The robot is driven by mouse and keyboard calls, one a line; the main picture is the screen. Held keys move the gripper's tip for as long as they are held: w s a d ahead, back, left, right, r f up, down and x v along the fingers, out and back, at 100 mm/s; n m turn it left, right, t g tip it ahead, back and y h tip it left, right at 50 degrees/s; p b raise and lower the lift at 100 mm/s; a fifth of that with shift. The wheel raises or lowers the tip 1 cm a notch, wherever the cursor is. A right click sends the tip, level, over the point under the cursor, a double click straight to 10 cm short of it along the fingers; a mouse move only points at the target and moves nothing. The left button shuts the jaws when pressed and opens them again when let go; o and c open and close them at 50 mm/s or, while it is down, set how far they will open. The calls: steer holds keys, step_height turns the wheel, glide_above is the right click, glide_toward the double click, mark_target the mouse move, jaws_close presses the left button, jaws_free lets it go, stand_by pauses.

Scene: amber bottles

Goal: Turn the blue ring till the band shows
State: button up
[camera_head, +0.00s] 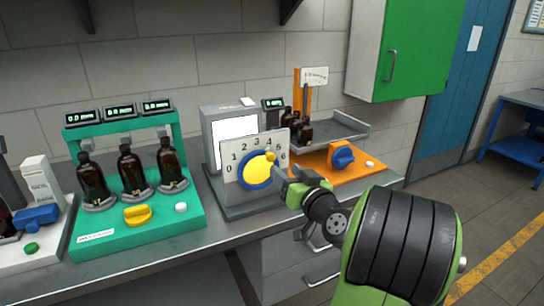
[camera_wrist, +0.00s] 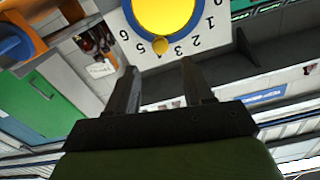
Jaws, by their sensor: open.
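The blue ring (camera_head: 245,184) surrounds a round yellow dial face (camera_head: 257,170) on a white plate numbered 0 to 6, at the front of a grey machine. A small yellow knob (camera_head: 270,156) sits at the ring's edge, near the 4. In the wrist view the blue ring (camera_wrist: 133,22) is upside down at the top, with the yellow knob (camera_wrist: 161,46) at its lower edge. My gripper (camera_wrist: 160,68) is open and empty, its fingers pointing at the plate just beyond the knob. In the head view my gripper (camera_head: 283,176) is right of the dial, its fingertips partly unclear.
A teal station (camera_head: 190,219) with several amber bottles (camera_head: 130,167) and a yellow knob stands left. An orange station (camera_head: 378,178) with a blue knob (camera_head: 342,154) and more bottles stands right. A green cabinet (camera_head: 415,50) hangs above right. The bench's front strip is clear.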

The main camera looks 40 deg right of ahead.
mark_target(272, 158)
steer(key=p+x, duration=0.1)
steer(key=x, duration=0.6)
steer(key=shift+w, duration=0.4)
